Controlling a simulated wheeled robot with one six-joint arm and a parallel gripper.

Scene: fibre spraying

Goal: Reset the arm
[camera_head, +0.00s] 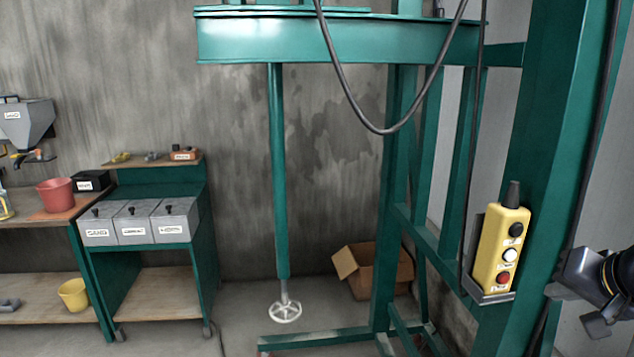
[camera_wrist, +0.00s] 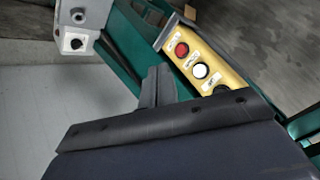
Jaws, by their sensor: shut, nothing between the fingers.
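My gripper (camera_head: 563,289) is at the right edge of the camera_head view, just right of the yellow control box. In the camera_wrist view my gripper (camera_wrist: 158,80) has its fingers together with nothing between them. The yellow control box (camera_head: 500,250) stands on a bracket on the green frame, with a black, a white and a red button. It also shows in the camera_wrist view (camera_wrist: 192,55), beyond the fingers. There is a gap in the picture between my gripper and the box in the camera_head view. Part of my arm is cut off by the frame edge.
A thick green post (camera_head: 548,130) stands close behind my gripper. A black cable (camera_head: 350,105) hangs from the green beam (camera_head: 330,40). A grey box with a dark knob (camera_wrist: 75,42) is at upper left in the camera_wrist view. A cardboard box (camera_head: 372,268) lies on the floor.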

